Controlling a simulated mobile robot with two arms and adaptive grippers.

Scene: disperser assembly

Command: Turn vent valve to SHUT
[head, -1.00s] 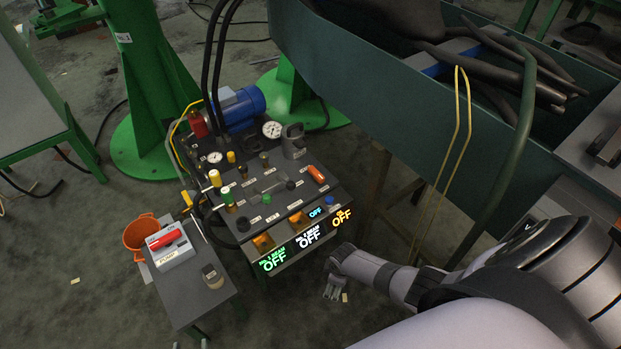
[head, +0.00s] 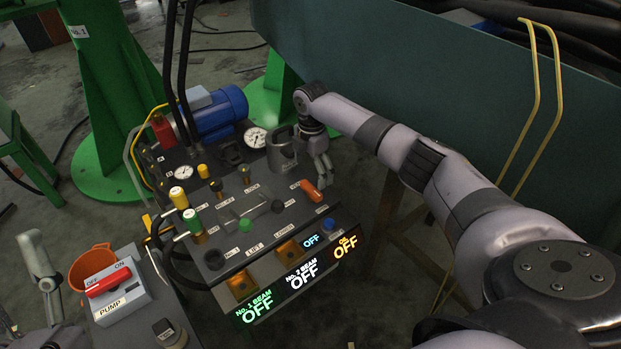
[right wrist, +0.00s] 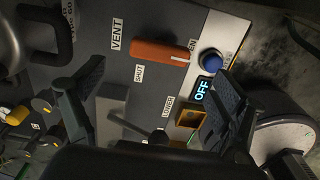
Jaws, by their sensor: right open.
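The vent valve's orange handle (head: 312,191) is at the right side of the sloped control panel (head: 268,222). In the right wrist view the handle (right wrist: 160,53) lies lengthwise, one end by the OPEN label (right wrist: 193,46) and partly covering it. The VENT label (right wrist: 117,33) and SHUT label (right wrist: 138,73) are beside it. My right gripper (head: 322,172) points down just behind the handle in the head view. It is open and empty, with fingers spread wide; the handle appears beyond the fingers, apart from them. My left arm (head: 42,265) shows at lower left; its fingers are unclear.
A blue button (head: 329,225) and lit OFF displays (head: 302,275) are near the handle. A grey cylinder with a handle (head: 282,150) and a gauge (head: 255,138) stand close to my right gripper. A pump switch box (head: 122,300) and orange bucket (head: 90,262) are left.

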